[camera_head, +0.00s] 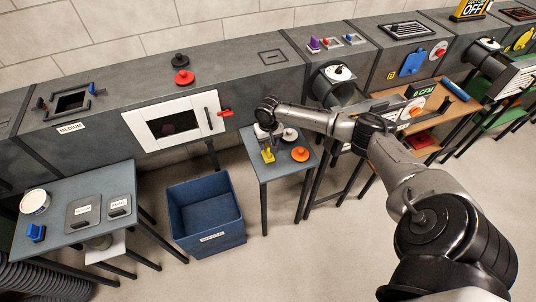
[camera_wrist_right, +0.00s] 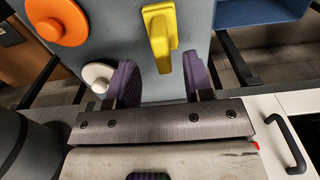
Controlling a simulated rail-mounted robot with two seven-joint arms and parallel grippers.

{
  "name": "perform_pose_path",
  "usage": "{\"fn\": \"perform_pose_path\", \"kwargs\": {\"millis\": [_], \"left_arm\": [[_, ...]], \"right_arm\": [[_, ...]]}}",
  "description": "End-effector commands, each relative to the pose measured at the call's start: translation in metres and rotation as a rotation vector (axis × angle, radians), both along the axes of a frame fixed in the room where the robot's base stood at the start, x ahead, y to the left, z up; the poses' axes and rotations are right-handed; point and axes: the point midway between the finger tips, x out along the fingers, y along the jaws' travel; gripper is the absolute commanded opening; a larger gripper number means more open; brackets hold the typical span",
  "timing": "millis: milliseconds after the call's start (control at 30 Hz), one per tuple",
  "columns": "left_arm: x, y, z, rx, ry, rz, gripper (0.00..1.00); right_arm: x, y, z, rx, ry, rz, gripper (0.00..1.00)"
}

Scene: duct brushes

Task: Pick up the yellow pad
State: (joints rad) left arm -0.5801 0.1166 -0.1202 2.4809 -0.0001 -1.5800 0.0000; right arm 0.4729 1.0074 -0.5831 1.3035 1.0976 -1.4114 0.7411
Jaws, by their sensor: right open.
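The yellow pad (camera_head: 268,156) is on the small grey table below the duct wall, in the head view. In the right wrist view the yellow pad (camera_wrist_right: 160,38) has a raised narrow grip and lies ahead of the fingers, in line with the gap between them. My right gripper (camera_wrist_right: 159,78) is open, its two purple fingers apart with nothing between them. In the head view my right gripper (camera_head: 266,138) hangs over the table beside the pad, partly hidden by its own wrist. My left gripper is not in view.
An orange disc (camera_head: 300,154) and a white round piece (camera_head: 290,134) share the small table (camera_head: 278,173). A blue bin (camera_head: 207,215) stands on the floor to its left. The white-framed duct door (camera_head: 174,124) and a red handle (camera_head: 225,113) are close behind.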

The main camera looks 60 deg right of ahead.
Motion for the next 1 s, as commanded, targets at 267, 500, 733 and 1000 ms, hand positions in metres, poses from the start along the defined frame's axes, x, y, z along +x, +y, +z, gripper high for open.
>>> {"fn": "perform_pose_path", "kwargs": {"millis": [267,500,733,1000], "left_arm": [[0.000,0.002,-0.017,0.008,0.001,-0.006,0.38],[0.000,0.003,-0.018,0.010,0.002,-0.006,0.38],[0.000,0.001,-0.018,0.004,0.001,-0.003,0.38],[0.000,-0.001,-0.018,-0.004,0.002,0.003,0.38]], "right_arm": [[0.001,0.002,-0.038,0.001,0.002,-0.001,0.47],[0.001,0.002,-0.046,0.000,0.000,0.000,0.47],[0.001,0.002,-0.045,0.000,0.000,0.000,0.33],[0.001,0.002,-0.045,0.000,0.000,0.000,0.08]]}}
